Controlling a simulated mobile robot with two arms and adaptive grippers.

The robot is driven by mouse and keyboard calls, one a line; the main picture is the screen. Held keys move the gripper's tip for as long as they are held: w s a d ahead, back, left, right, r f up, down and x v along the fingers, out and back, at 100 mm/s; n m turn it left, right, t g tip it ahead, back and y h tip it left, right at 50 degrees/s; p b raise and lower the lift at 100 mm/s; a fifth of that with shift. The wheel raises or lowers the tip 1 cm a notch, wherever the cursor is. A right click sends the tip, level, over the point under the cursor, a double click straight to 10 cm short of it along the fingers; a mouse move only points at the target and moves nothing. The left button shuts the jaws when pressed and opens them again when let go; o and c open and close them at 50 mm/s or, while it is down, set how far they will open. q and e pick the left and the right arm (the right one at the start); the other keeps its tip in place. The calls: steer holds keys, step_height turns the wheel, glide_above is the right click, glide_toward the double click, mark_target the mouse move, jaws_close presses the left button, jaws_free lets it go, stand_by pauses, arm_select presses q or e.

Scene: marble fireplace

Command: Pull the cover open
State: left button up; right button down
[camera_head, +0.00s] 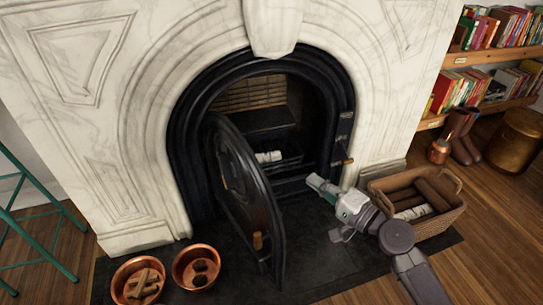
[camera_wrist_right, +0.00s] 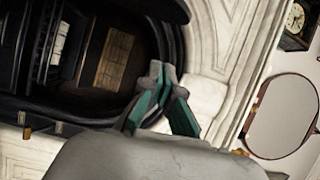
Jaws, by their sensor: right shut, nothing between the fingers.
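The cover is a black arched metal door (camera_head: 238,190) on the black fireplace surround (camera_head: 185,130). It stands swung out to the left, with the firebox (camera_head: 262,120) open to view. My left gripper is out of view.
A wicker basket of logs (camera_head: 455,215) stands right of my right arm. Two copper bowls (camera_head: 196,266) (camera_head: 138,284) stand on the dark hearth at the left. A green metal frame (camera_head: 35,215) is at the far left. A bookshelf (camera_head: 485,62) is at the right.

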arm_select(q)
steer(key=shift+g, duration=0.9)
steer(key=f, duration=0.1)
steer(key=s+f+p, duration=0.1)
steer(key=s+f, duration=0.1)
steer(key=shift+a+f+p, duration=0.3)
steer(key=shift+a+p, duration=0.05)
arm_select(e)
steer(key=w+a+g+y, duration=0.1)
steer(key=w+a, duration=0.3)
steer(key=a, duration=0.7)
steer(key=shift+w+r, duration=0.15)
steer(key=shift+r, duration=0.05)
